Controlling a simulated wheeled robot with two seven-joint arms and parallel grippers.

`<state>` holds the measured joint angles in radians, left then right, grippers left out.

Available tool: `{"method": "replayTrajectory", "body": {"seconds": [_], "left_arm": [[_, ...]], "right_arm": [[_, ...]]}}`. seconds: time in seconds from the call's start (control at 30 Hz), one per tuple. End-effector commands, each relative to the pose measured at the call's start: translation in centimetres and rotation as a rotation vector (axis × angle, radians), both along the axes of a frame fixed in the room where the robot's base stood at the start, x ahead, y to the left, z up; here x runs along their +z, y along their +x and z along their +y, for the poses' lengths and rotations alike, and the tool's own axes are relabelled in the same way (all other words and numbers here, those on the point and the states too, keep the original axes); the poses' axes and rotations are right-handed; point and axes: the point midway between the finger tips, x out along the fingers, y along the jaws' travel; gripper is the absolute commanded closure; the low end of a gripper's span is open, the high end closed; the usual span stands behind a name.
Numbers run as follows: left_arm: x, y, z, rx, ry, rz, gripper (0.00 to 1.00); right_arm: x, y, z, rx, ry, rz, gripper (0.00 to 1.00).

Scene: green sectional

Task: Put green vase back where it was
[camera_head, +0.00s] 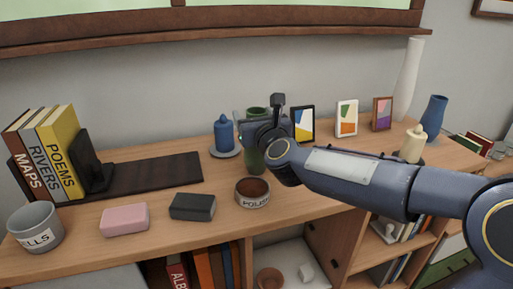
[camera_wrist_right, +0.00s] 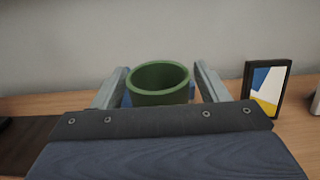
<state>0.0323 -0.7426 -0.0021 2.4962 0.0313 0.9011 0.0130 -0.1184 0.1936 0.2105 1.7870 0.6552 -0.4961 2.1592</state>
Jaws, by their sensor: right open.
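The green vase (camera_head: 254,163) stands upright on the wooden shelf top, mostly hidden behind my right wrist in the head view. My right gripper (camera_head: 252,122) is at the vase, with its arm reaching in from the right. In the right wrist view the vase (camera_wrist_right: 160,94) sits between the two grey fingers of the open gripper (camera_wrist_right: 160,86), with its round open rim showing. Small gaps seem to show between the vase and the fingers; its lower part is hidden by the gripper body. My left gripper is not in view.
A blue candle (camera_head: 223,132) on a saucer stands close left of the vase, and a brown labelled bowl (camera_head: 252,192) is in front. Picture frames (camera_head: 302,124) stand to the right.

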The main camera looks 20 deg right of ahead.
Motion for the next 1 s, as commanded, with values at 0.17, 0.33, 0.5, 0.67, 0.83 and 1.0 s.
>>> {"method": "replayTrajectory", "body": {"seconds": [0.17, 0.33, 0.5, 0.67, 0.83, 1.0], "left_arm": [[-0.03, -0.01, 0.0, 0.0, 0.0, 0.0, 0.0], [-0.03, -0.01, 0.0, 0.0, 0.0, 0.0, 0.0], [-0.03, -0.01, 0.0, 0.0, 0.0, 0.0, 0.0], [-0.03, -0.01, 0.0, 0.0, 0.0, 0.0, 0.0], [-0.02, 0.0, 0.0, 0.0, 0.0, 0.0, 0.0], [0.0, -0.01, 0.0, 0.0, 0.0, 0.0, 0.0]], "right_arm": [[-0.03, 0.09, -0.03, -0.001, 0.0, -0.001, 0.33], [-0.02, 0.07, -0.01, 0.0, 0.0, -0.001, 0.49], [-0.01, 0.06, -0.01, 0.0, 0.0, -0.001, 0.71], [-0.01, 0.06, -0.01, 0.0, 0.0, -0.001, 0.92], [0.0, 0.05, 0.0, 0.0, 0.0, -0.001, 1.0], [0.24, 0.03, -0.01, -0.001, 0.0, -0.006, 1.0]]}}
